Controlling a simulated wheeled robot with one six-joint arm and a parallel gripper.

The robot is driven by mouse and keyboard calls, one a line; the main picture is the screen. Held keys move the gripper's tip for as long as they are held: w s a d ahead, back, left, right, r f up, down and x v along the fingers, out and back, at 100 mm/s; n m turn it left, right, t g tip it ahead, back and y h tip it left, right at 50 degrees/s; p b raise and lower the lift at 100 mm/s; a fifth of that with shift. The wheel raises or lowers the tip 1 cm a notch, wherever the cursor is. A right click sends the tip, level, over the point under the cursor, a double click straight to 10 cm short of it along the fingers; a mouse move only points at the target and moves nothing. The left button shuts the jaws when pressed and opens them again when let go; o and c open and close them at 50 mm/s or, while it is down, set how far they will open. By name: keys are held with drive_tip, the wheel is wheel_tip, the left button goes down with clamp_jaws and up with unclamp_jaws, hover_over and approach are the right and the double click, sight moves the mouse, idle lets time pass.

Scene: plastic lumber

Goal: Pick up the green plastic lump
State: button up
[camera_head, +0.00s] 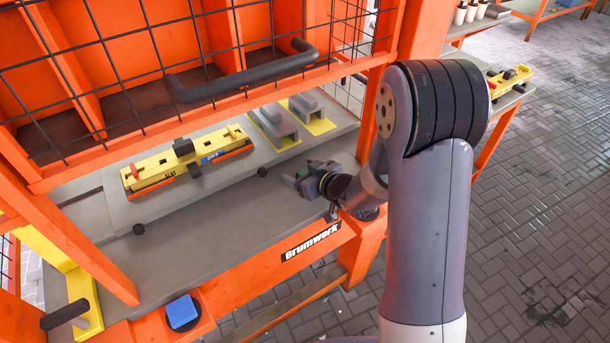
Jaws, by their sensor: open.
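My gripper (298,180) reaches in from the right, low over the grey bench top (215,220), with its fingers pointing left. It is open. No other green lump can be made out on the bench top. The gripper and wrist hide the bench surface just behind them.
A yellow fixture (185,160) with a red-tipped end lies along the bench. Grey blocks on yellow plates (275,128) stand behind. An orange mesh guard (190,80) with a black handle overhangs the bench. A blue button (183,312) sits on the front edge. The front left bench top is mostly clear.

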drive_tip(key=c, duration=1.1)
drive_tip(key=shift+o, duration=0.2)
drive_tip(key=shift+r, duration=0.15)
